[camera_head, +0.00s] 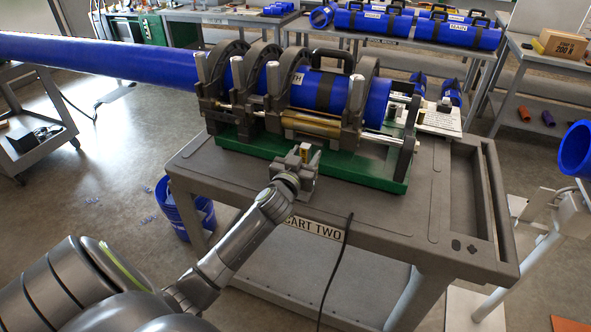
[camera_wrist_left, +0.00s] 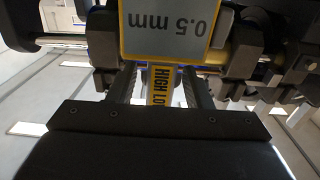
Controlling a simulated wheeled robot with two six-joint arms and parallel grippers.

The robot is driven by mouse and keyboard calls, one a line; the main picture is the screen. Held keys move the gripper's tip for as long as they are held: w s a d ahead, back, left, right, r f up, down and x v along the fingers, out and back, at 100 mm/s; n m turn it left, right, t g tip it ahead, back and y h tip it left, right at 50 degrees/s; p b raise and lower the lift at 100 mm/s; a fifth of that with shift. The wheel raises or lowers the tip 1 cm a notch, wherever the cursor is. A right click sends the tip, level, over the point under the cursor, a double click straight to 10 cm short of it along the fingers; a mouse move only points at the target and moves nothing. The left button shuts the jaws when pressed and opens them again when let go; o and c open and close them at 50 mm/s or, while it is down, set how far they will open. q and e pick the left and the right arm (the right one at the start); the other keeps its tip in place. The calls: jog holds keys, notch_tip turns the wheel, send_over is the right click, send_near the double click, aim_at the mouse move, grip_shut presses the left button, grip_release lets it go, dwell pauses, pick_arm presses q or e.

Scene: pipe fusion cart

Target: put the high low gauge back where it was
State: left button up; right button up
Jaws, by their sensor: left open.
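The high low gauge (camera_wrist_left: 160,88) is yellow with a dark "HIGH LO" label, seen close up in the left wrist view. A grey plate with a yellow edge reading "0.5 mm" (camera_wrist_left: 178,28) appears upside down just above the label and looks like part of it. My left gripper (camera_head: 304,160) is at the front edge of the pipe fusion machine (camera_head: 300,100), above the cart top. Its fingers (camera_wrist_left: 160,78) stand open on either side of the gauge's labelled part. In the head view only a small yellow bit shows at the fingertips. What supports the gauge is hidden. My right gripper is out of view.
The grey cart (camera_head: 460,235) marked "CART TWO" carries the machine on a green base (camera_head: 345,172). A long blue pipe (camera_head: 100,52) runs through the clamps to the left. A black cable (camera_head: 338,265) hangs over the cart's front.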

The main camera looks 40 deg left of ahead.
pick_arm(q)
jog(key=b+v, duration=0.1)
jog(key=v, duration=1)
jog(key=shift+s+d+b, duration=0.2)
jog(key=shift+s+b, duration=0.1)
jog(key=shift+s, duration=0.05)
notch_tip(320, 180, down, 20)
jog(key=s+a+g, duration=0.1)
jog(key=a+g, duration=0.1)
jog(key=g, duration=0.3)
jog(key=s+f+m+g+h, duration=0.1)
jog(key=s+f+g, duration=0.1)
jog(key=s+f, duration=0.5)
jog(key=s+f+g, duration=0.2)
jog(key=s+f, duration=0.1)
jog(key=f, duration=0.8)
jog(key=s+d+f+g, duration=0.2)
jog(key=s+f, duration=0.4)
jog(key=s, duration=0.4)
jog(key=s+d+f+g+h, duration=0.1)
jog(key=s+d+f+g, duration=0.1)
jog(key=s+f, duration=0.4)
jog(key=s+d+f+m+g+h, duration=0.1)
jog(key=s+f, duration=0.6)
jog(key=s, duration=0.8)
jog(key=shift+d+g, duration=0.85)
jog(key=shift+g, duration=0.35)
jog(key=shift+f, duration=0.1)
